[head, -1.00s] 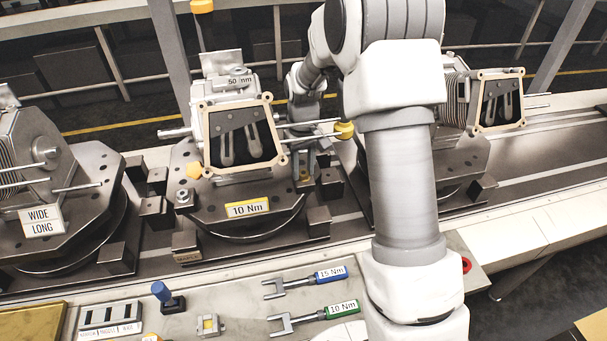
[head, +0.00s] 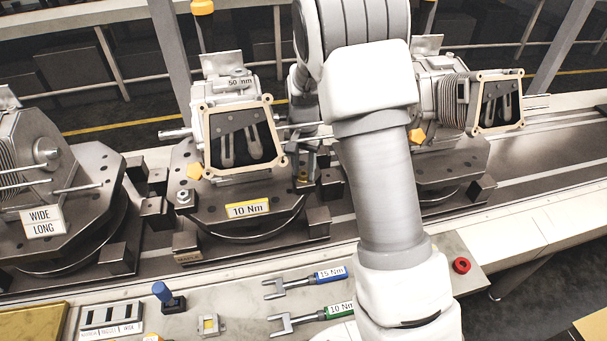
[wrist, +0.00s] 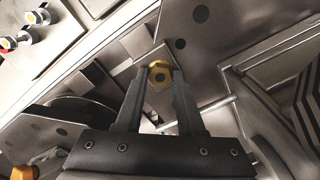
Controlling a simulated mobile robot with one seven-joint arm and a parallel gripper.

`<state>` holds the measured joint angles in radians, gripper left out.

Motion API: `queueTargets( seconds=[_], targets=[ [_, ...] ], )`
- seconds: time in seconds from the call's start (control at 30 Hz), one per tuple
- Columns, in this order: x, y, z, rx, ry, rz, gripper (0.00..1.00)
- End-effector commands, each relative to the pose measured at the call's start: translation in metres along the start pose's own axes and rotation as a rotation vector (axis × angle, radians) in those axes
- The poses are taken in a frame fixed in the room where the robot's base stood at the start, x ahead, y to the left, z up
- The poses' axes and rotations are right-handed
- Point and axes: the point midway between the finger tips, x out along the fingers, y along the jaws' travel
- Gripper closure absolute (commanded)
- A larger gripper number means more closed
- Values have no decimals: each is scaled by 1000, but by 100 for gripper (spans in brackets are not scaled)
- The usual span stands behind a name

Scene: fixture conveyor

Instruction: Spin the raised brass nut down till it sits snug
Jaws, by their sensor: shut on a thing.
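A brass hex nut (wrist: 159,76) with a dark centre sits between my fingertips in the wrist view. My gripper (wrist: 160,82) is shut on it, one finger at each side. In the head view my gripper (head: 308,163) is at the right side of the middle housing (head: 209,130), partly behind my arm, and the held nut is hard to make out there. The housing stands on a dark fixture plate (head: 232,222) labelled 10 Nm. A yellow hex piece (head: 195,171) is at the housing's lower left corner. How the held nut sits on its thread is hidden.
Another housing (head: 455,100) stands to the right and a fixture labelled WIDE LONG (head: 41,216) to the left. Blue 15 Nm (head: 330,273) and green 10 Nm (head: 339,309) wrenches lie on the front bench, with a red ring (head: 461,265) at right.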

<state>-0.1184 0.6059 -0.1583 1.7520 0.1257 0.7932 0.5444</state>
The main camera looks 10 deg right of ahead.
Motion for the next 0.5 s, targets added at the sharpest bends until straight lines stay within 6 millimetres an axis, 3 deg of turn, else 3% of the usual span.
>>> queueTargets(
  seconds=[0.1, 0.13, 0.2, 0.23, 0.5],
  targets=[
    [0, -1, 1, -3, -2, -1, 100],
    [0, -1, 1, -3, -2, -1, 59],
    [0, -1, 1, -4, -2, -1, 46],
    [0, -1, 1, -4, -2, -1, 43],
    [0, 0, 0, -4, -1, 0, 43]
  ],
)
